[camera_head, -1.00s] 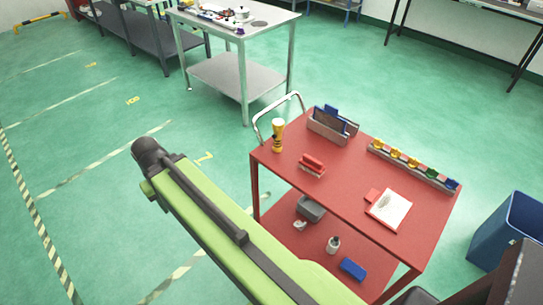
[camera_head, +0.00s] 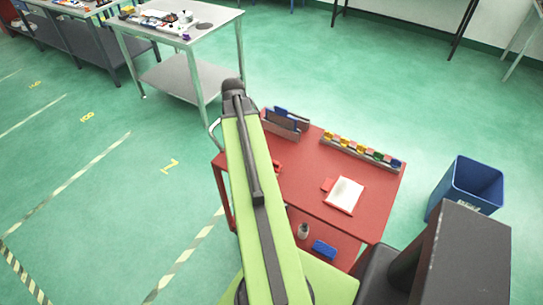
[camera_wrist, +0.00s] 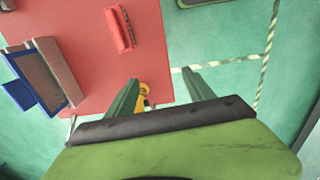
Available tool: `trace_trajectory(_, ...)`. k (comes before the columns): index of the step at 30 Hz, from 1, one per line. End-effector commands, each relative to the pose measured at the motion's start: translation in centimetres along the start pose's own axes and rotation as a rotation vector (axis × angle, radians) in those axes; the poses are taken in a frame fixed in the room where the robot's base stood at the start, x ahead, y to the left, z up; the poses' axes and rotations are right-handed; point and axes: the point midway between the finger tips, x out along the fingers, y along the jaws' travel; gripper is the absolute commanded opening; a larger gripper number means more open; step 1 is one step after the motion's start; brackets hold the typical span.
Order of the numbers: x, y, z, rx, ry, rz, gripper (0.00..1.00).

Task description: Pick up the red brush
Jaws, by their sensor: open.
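The red brush (camera_wrist: 120,28) lies on the red cart top (camera_wrist: 85,45) in the wrist view, near the edge of the cart. In the head view my green arm hides most of it, and only a red end of the brush (camera_head: 277,167) shows. My gripper (camera_wrist: 160,77) is open and empty in the wrist view. The brush lies ahead of the fingertips and to the left, apart from them. The gripper does not show in the head view.
A yellow object (camera_wrist: 142,92) shows beside the left finger. A grey holder with blue items (camera_head: 288,122) stands at the cart's back. A row of coloured pieces (camera_head: 362,149) and a white pad (camera_head: 344,195) are on the cart. A blue bin (camera_head: 466,187) stands right.

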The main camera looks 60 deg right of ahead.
Motion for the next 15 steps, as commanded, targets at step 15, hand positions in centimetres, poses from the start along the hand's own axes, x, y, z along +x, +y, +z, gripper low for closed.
trace_trajectory(15, -1.4, 7.6, 8.9, -0.010, 0.000, 0.000, 0.62)
